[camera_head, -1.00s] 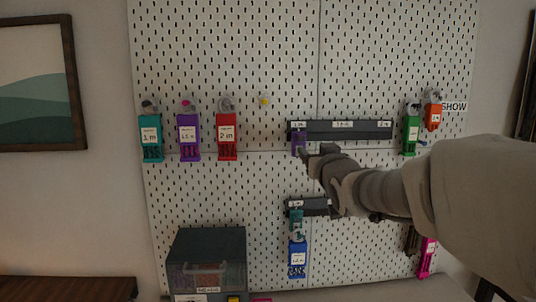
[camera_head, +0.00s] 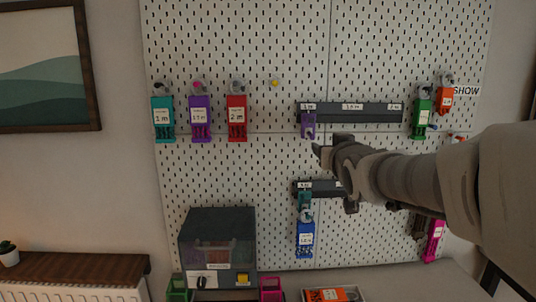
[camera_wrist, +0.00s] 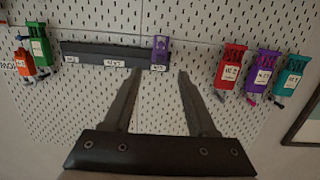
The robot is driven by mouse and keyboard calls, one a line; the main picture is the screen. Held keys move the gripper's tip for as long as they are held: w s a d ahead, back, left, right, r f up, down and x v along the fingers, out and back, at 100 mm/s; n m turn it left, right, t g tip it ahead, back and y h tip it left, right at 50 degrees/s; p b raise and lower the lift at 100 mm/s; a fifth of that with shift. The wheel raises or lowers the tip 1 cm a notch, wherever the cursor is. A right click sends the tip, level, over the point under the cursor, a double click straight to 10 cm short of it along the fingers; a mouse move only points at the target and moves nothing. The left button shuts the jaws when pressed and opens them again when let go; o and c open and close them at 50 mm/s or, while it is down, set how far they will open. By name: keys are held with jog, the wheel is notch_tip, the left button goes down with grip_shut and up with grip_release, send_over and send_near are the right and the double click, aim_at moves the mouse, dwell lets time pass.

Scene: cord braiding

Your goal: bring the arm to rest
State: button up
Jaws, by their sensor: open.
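My gripper (camera_wrist: 158,100) is open and empty in front of the pegboard (camera_head: 250,35); its two fingers stand well apart in the wrist view. In the head view my arm comes in from the right, and the gripper end (camera_head: 318,150) is just below and right of a small purple piece (camera_head: 308,126). That purple piece hangs at the left end of the upper dark rail (camera_head: 360,113). It also shows in the wrist view (camera_wrist: 160,50), beyond the fingers and apart from them.
Teal (camera_head: 163,119), purple (camera_head: 200,119) and red (camera_head: 237,118) tagged holders hang at left; green (camera_head: 422,112) and orange (camera_head: 445,98) ones at right. A lower rail (camera_head: 325,188) has a blue holder (camera_head: 305,236) beneath it. A dark box (camera_head: 217,238) stands below.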

jog(key=s+f+g, duration=0.3)
jog(key=s+f, duration=0.3)
jog(key=s, duration=0.4)
jog(key=s+f+g, duration=0.4)
jog(key=s+f, duration=0.2)
jog(key=s, duration=0.4)
jog(key=s+f+g, duration=0.4)
jog(key=s+f, duration=0.2)
jog(key=s, duration=0.5)
jog(key=shift+a, duration=0.35)
